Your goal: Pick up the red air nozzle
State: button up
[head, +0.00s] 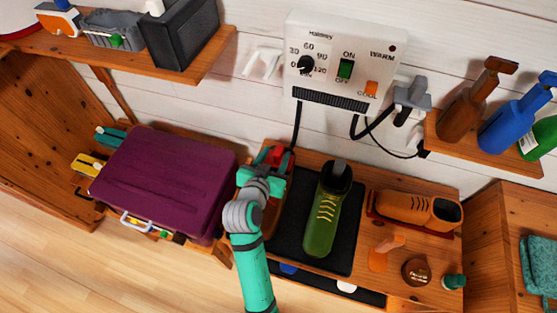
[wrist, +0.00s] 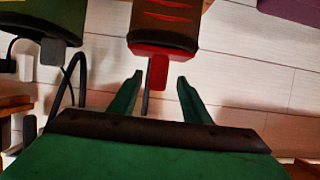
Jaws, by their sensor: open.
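The red air nozzle (wrist: 158,72) sticks out of the opening of a brown boot (wrist: 165,38) with red laces in the wrist view. My gripper (wrist: 159,79) is open, with one fingertip on each side of the nozzle's free end and gaps on both sides. Whether the fingers are level with it in depth I cannot tell. In the head view the red nozzle (head: 276,154) shows just beyond my gripper (head: 262,174), which hides most of the brown boot.
A green boot (head: 321,225) with a grey nozzle stands close on the right, on a black mat (head: 290,238). A wall control box (head: 345,52) with hanging black cables is behind. A purple suitcase (head: 165,180) lies left. An orange shoe (head: 405,207) is further right.

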jog(key=shift+x, duration=3.15)
jog(key=shift+s+d+f, duration=0.1)
jog(key=shift+d, duration=0.1)
grip_shut()
